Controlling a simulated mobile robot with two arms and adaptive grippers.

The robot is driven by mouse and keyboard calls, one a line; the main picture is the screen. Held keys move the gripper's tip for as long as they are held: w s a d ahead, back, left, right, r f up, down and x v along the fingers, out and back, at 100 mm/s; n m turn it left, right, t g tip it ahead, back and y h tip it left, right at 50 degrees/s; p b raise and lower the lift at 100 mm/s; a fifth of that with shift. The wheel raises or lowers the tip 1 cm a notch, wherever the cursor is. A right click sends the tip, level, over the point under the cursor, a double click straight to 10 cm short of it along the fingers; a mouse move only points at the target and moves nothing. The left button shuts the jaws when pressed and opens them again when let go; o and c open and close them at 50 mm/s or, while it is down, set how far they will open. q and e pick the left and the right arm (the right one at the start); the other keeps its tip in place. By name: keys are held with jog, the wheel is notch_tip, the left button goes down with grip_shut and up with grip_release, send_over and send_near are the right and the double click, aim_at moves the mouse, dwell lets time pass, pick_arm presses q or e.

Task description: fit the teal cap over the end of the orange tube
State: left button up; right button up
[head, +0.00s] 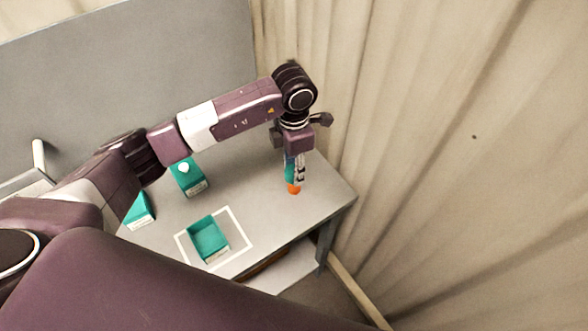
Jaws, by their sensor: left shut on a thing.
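My left gripper (298,178) points down over the right part of the grey table and is shut on the teal cap (289,170), which shows as a narrow strip beside the fingers. The orange tube (293,189) shows as a small orange piece just below the cap and fingertips. The fingers hide much of both. I cannot tell whether the cap is around the tube's end or only above it. My right gripper is not in view.
On the grey table (255,190), an open teal bin (208,242) stands inside a white outlined square. A teal container (188,181) with a white thing on it stands behind. Another teal container (138,212) is partly hidden by my arm. A curtain (430,130) hangs at right.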

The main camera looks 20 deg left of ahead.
pick_arm(q)
notch_tip(320, 180, down, 2)
jog(key=shift+f, duration=0.3)
jog(key=o, duration=0.5)
jog(key=shift+c, duration=0.2)
jog(key=o, duration=0.4)
jog(key=shift+o, duration=0.2)
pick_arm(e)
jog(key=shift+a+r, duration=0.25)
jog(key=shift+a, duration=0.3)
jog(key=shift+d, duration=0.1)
